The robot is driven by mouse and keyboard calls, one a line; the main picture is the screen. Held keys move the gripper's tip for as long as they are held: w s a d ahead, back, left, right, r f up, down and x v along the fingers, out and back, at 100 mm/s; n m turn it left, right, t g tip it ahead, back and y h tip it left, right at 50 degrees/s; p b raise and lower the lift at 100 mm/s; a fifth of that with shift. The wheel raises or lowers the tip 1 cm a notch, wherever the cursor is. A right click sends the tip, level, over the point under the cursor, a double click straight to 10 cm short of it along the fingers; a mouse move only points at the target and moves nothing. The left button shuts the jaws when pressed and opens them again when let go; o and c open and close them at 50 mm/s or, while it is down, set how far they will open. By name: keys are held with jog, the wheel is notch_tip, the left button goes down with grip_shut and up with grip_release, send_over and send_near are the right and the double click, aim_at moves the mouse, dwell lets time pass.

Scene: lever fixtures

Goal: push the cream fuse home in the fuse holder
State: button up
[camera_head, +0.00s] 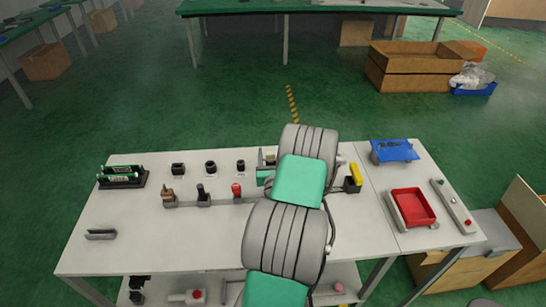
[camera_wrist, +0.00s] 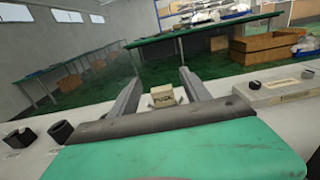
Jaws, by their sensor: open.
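A small cream block with dark lettering, which looks like the cream fuse (camera_wrist: 162,97), shows in the wrist view beyond the palm, between the lines of my two fingers. My gripper (camera_wrist: 161,78) is open, with its fingers spread to either side of the block. I cannot tell whether the fingers touch it. A small cream patch in the head view, at the left edge of my arm, may be the same fuse (camera_head: 270,157). The fuse holder is mostly hidden by my arm and palm, so I cannot tell how deep the fuse sits.
Black and red switches and levers (camera_head: 236,190) stand on the white table (camera_head: 150,230) to the left. A yellow-handled lever (camera_head: 355,174) is close to my arm's right. A red tray (camera_head: 413,206) and a blue device (camera_head: 394,150) lie farther right. The table's front is mostly clear.

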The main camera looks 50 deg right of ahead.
jog(key=s+a+r+b, duration=0.1)
jog(key=s+a+r, duration=0.8)
jog(key=a+r, duration=0.1)
jog(key=shift+a+r, duration=0.3)
jog(key=shift+r, duration=0.3)
jog(key=shift+s, duration=0.1)
